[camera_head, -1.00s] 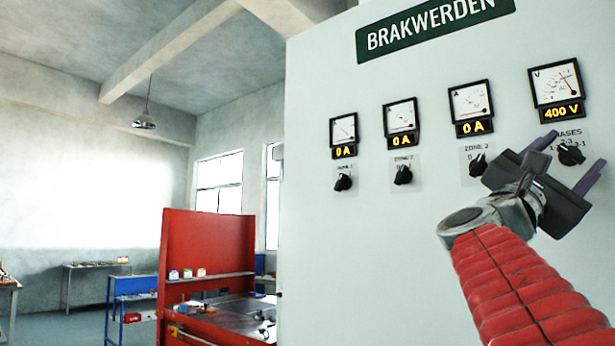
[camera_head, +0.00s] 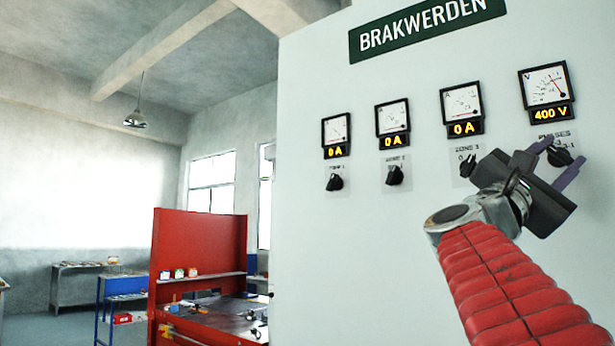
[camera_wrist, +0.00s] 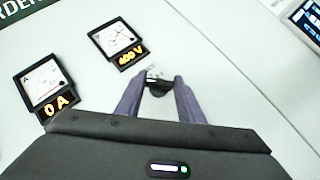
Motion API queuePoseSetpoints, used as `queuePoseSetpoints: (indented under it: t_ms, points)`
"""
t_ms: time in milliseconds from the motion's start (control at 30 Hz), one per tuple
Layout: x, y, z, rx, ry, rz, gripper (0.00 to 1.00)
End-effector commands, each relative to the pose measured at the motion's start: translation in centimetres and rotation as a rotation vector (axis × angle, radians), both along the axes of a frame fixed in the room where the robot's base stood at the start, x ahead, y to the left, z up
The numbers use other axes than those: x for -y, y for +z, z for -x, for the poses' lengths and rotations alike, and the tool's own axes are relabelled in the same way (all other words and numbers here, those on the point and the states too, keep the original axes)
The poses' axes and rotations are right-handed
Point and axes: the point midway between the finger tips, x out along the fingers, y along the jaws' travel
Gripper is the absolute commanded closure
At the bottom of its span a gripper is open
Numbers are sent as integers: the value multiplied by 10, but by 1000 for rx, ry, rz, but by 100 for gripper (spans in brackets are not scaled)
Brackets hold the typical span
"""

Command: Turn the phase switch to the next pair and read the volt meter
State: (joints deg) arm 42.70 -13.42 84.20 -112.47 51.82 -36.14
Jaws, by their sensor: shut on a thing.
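The phase switch (camera_head: 560,156) is a black knob under the "PHASES" label on the pale cabinet face. My gripper (camera_head: 569,148) has its two purple-grey fingers on either side of the knob and is shut on it. In the wrist view the dark knob (camera_wrist: 159,89) sits between the fingertips, with part of its label showing above. The volt meter (camera_head: 545,87) is right above the switch, and its display reads 400 V. It also shows in the wrist view (camera_wrist: 117,41), tilted. The switch's exact pointer position is hidden by the fingers.
Three ammeters, such as the one nearest the volt meter (camera_head: 461,102), read 0 A, each with a black zone knob below. The zone knob (camera_head: 467,166) beside my gripper is close to its body. A red workbench (camera_head: 199,250) stands left of the cabinet.

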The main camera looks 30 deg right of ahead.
Motion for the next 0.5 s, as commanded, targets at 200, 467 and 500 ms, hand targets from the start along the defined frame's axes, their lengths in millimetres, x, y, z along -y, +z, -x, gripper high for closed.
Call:
queuePoseSetpoints:
  t_ms: [200, 467, 500]
  points:
    - [1, -1, -2, 79, 2, -43, 88]
    - [1, 0, -4, 232, 1, -122, 88]
    - [1, 0, -4, 257, 1, -135, 88]
